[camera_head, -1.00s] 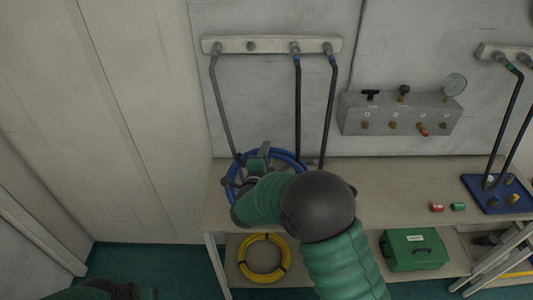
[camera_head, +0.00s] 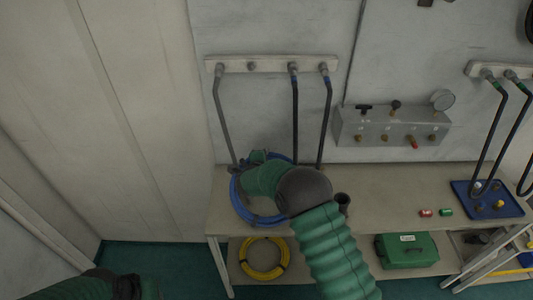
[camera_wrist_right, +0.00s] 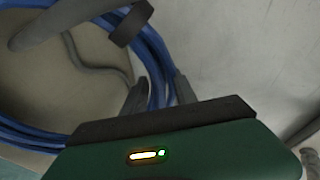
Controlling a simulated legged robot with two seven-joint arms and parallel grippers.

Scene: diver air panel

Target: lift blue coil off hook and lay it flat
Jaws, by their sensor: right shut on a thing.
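The blue coil (camera_head: 243,211) is at the left end of the bench, partly hidden behind my right gripper and forearm. In the right wrist view, its blue loops (camera_wrist_right: 154,52) run between the fingers of my right gripper (camera_wrist_right: 160,93), which is shut on them. A dark strap crosses the loops there. In the head view my right gripper (camera_head: 257,157) is at the coil's far side, close to the wall. The hook is not clearly visible, and I cannot tell whether the coil still touches it. My left arm shows at the bottom left edge; its fingertips cannot be made out.
The bench (camera_head: 385,190) has free room in its middle. Hoses hang from a wall rail (camera_head: 270,63) behind the coil. A yellow coil (camera_head: 264,259) and a green case (camera_head: 407,250) are on the lower shelf. Red and green fittings and a blue tray (camera_head: 487,199) are at right.

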